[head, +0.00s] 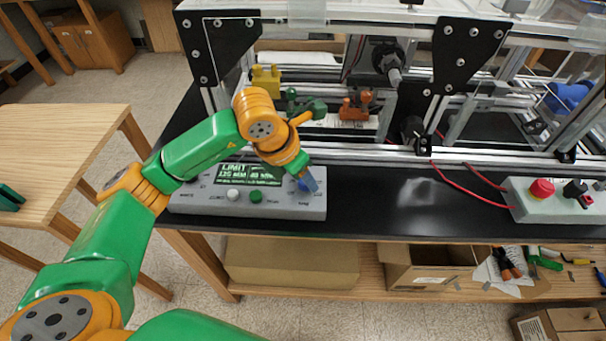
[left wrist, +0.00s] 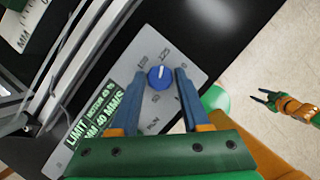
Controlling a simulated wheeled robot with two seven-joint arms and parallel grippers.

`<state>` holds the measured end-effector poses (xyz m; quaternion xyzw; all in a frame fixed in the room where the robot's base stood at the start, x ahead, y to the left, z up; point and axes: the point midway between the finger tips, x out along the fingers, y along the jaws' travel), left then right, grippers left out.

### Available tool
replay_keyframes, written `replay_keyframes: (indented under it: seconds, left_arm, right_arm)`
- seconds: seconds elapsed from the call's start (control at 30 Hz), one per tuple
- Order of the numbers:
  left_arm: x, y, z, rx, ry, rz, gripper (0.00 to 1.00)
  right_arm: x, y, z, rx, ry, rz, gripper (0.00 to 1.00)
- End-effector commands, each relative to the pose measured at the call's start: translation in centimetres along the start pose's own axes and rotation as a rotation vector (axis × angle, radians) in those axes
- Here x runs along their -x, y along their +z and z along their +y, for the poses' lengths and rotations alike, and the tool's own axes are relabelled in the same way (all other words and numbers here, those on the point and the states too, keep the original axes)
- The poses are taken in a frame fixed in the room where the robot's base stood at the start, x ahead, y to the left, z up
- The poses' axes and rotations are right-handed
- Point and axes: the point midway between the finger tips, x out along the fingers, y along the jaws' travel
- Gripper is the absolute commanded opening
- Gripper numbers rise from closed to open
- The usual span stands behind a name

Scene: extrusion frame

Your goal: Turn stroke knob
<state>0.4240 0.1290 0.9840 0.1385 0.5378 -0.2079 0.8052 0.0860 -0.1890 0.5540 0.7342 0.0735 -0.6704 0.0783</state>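The stroke knob (left wrist: 160,77) is a blue dial with a white pointer line on the grey control box (head: 190,205). The box also shows in the left wrist view (left wrist: 142,50). My left gripper (head: 314,180) points down at the right end of the box. In the head view the fingers partly hide the knob. My right gripper (left wrist: 260,96) shows at the right of the left wrist view, empty with fingers apart.
The box carries a lit display (head: 250,173), a white button (head: 233,195) and a green button (head: 256,196). The extrusion frame (head: 340,152) stands behind it. A second box with a red button (head: 541,190) is at right. The black top between them is mostly clear.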

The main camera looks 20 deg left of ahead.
Motion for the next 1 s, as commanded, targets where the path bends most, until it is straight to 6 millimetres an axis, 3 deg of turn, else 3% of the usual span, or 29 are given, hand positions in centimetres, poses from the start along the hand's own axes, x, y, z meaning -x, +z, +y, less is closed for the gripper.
replay_keyframes:
  seconds: [0.03, 0.07, 0.37, 0.7, 1.0]
  left_arm:
    - [0.0, 0.0, 0.0, 0.0, 0.0, 0.0, 0.63]
    - [0.0, 0.0, 0.0, 0.0, 0.0, 0.0, 0.69]
    - [0.1, 0.0, 0.0, -0.001, 0.0, 0.0, 0.69]
    - [6.2, 0.0, 0.0, -0.001, 0.002, -0.004, 0.69]
    - [7.1, -0.1, 0.0, -0.001, 0.0, 0.0, 0.69]
  right_arm:
    - [0.0, 0.0, 0.0, 0.0, 0.0, 0.0, 0.5]
    - [0.0, 0.0, 0.0, 0.0, 0.0, 0.0, 0.5]
    - [-0.1, 0.0, 0.0, 0.0, 0.0, 0.0, 0.5]
    - [-1.4, 0.1, -0.1, 0.0, -0.001, 0.0, 0.5]
    - [-1.4, 0.1, -0.1, 0.0, -0.001, 0.0, 0.5]
